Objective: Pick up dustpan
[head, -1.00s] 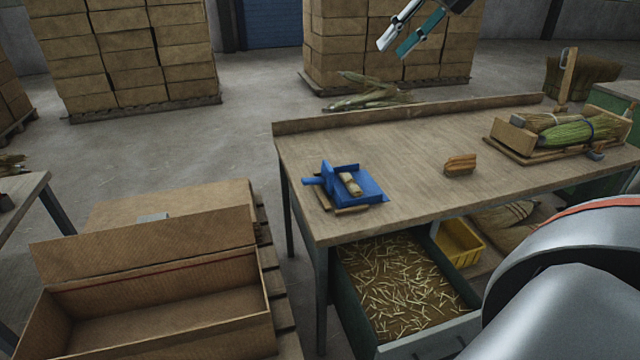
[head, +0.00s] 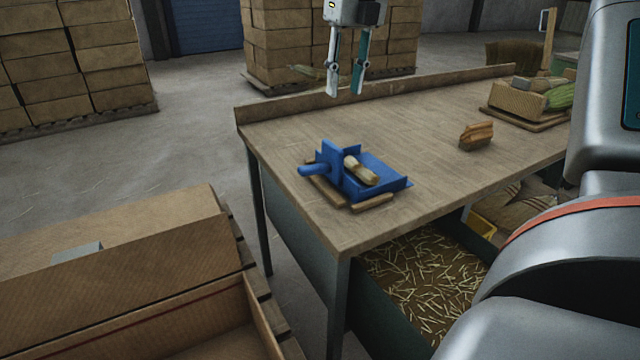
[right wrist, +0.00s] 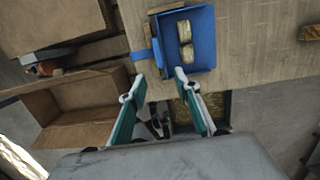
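The blue dustpan (head: 382,179) lies near the left end of the workbench, its stubby handle (head: 318,169) pointing left. It rests on or between thin wooden strips, and pale tan pieces (head: 360,171) lie in its pan. In the right wrist view the dustpan (right wrist: 204,57) is beyond the fingertips, with two tan pieces in it. My right gripper (head: 345,93) points down above the bench, apart from the dustpan. Its fingers are spread with nothing between them; they also show in the right wrist view (right wrist: 161,76). My left gripper is not in view.
The wooden workbench (head: 440,125) has a raised back edge and clear space around the dustpan. An orange-brown block (head: 476,135) and a wooden holder (head: 517,100) with broom material stand to the right. An open drawer of straw (head: 425,280) is below; a large cardboard box (head: 130,265) stands left.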

